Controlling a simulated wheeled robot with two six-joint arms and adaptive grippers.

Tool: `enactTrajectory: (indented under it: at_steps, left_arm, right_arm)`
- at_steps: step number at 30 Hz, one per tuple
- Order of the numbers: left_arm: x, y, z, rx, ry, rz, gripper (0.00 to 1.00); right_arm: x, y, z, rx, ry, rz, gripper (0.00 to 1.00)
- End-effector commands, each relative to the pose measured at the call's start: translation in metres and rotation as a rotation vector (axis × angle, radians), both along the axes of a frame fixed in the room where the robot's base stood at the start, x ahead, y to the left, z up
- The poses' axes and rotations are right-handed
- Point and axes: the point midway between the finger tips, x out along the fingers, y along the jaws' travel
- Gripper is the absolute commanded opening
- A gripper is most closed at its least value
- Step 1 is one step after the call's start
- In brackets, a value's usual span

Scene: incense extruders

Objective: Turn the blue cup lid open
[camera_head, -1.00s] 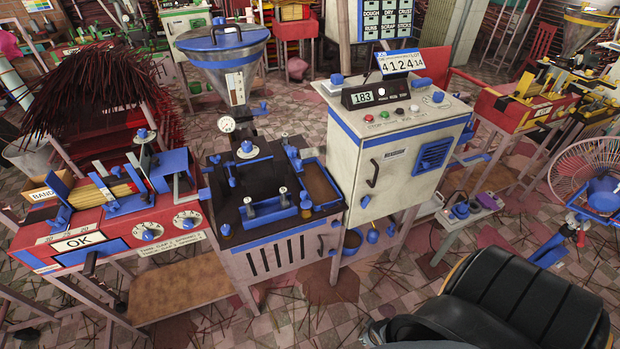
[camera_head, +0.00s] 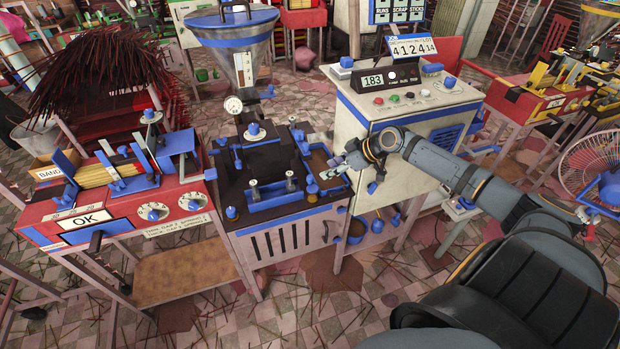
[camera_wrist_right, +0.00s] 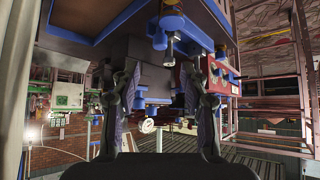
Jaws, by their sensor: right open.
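The black-topped press (camera_head: 262,170) with blue fittings stands at the centre. A round blue cap (camera_head: 254,129) sits on its raised block, and a small blue cup (camera_head: 312,189) is at its right front corner. I cannot tell which of the blue parts is the cup lid. My right gripper (camera_head: 332,173) is beside the press's right edge, in front of the white cabinet. It is open and empty. In the right wrist view the open fingers (camera_wrist_right: 163,92) face the press, with blue round fittings (camera_wrist_right: 172,23) above and between them. My left gripper is out of view.
The white cabinet (camera_head: 358,125) stands right of the press, close to my right arm. A blue bowl (camera_head: 357,230) is on a low shelf below. The red machine (camera_head: 112,207) is to the left, and the hopper (camera_head: 238,52) rises behind the press.

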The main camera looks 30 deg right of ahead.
Motion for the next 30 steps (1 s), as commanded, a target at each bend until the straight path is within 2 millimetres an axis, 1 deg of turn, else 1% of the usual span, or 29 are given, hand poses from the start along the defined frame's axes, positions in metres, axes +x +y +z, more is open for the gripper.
enactTrajectory:
  at_steps: [5,8,16,19,24,30]
  left_arm:
    - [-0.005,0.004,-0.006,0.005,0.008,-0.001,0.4]
    - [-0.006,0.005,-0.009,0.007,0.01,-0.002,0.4]
    - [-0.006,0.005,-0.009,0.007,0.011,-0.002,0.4]
    - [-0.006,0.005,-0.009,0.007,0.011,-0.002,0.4]
    - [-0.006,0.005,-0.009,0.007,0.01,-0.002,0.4]
    - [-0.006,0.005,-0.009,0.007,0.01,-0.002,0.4]
  right_arm:
    - [0.009,0.005,-0.012,0.006,-0.003,-0.004,0.45]
    - [0.019,0.013,-0.023,0.011,-0.003,-0.004,0.45]
    - [0.05,0.033,-0.058,0.008,0.001,-0.001,0.45]
    - [0.057,0.036,-0.068,0.005,0.001,-0.004,0.45]
    - [0.062,0.039,-0.075,0.001,0.002,-0.002,0.45]
    - [0.062,0.039,-0.075,0.0,0.002,-0.001,0.45]
